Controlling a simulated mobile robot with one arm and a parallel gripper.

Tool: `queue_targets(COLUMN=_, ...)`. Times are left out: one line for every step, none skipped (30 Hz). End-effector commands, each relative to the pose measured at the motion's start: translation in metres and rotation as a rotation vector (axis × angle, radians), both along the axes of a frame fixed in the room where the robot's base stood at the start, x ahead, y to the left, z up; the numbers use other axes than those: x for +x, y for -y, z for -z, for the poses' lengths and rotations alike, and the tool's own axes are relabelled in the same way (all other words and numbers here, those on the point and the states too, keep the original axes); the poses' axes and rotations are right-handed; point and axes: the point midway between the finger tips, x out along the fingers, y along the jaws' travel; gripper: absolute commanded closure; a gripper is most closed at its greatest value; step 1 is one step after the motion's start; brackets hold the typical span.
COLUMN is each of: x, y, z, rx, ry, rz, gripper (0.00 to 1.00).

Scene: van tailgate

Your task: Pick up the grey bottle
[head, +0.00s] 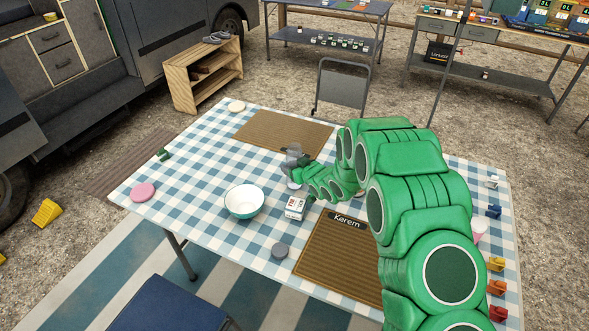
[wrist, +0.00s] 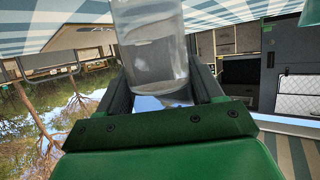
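The grey bottle (head: 294,152) is translucent and shows near the middle of the checked table in the head view, partly hidden by my gripper. My gripper (head: 296,167) reaches it from the right, low over the table. In the wrist view, the grey bottle (wrist: 157,50) fills the space between the two dark fingers of my gripper (wrist: 157,75). A finger lies along each side of it and appears to touch it, so the gripper looks shut on it. I cannot tell whether the bottle's base rests on the table.
A small white box (head: 295,208) stands close below my gripper. A teal-and-white bowl (head: 244,201) is to the left. Brown placemats lie behind (head: 275,133) and in front (head: 335,262). A grey disc (head: 280,250) lies near the front edge. The table's left part is mostly clear.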

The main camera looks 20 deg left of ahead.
Motion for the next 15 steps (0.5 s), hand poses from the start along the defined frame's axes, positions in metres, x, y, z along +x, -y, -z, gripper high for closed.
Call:
queue_targets(x=0.0001, y=0.0001, z=0.0, rx=0.0, ry=0.0, rz=0.0, gripper=0.45)
queue_targets(x=0.0001, y=0.0001, z=0.0, rx=0.0, ry=0.0, rz=0.0, gripper=0.5)
queue_targets(x=0.0, y=0.0001, z=0.0, rx=0.0, ry=0.0, rz=0.0, gripper=0.56)
queue_targets(x=0.0, y=0.0001, z=0.0, rx=0.0, ry=0.0, rz=0.0, gripper=0.61)
queue_targets(x=0.0, y=0.0001, z=0.0, rx=0.0, ry=0.0, rz=0.0, gripper=0.65)
queue_targets(x=0.0, y=0.0001, z=0.0, rx=0.0, ry=0.0, rz=0.0, gripper=0.72)
queue_targets(x=0.0, y=0.0001, z=0.0, rx=0.0, ry=0.0, rz=0.0, gripper=0.76)
queue_targets(x=0.0002, y=0.0001, z=-0.0002, rx=0.0, ry=0.0, rz=0.0, gripper=0.77)
queue_targets(x=0.0002, y=0.0001, z=-0.0003, rx=0.0, ry=0.0, rz=0.0, gripper=0.77)
queue_targets(x=0.0003, y=0.0001, z=-0.0003, rx=0.0, ry=0.0, rz=0.0, gripper=0.77)
queue_targets(x=0.0001, y=0.0002, z=-0.0003, rx=0.0, ry=0.0, rz=0.0, gripper=0.77)
queue_targets(x=0.0001, y=0.0002, z=-0.0003, rx=0.0, ry=0.0, rz=0.0, gripper=0.77)
queue_targets(x=0.0001, y=0.0002, z=-0.0003, rx=0.0, ry=0.0, rz=0.0, gripper=0.77)
queue_targets(x=0.0001, y=0.0002, z=-0.0004, rx=0.0, ry=0.0, rz=0.0, gripper=0.77)
queue_targets(x=0.0002, y=0.0001, z=-0.0005, rx=0.001, ry=0.001, rz=0.0, gripper=0.77)
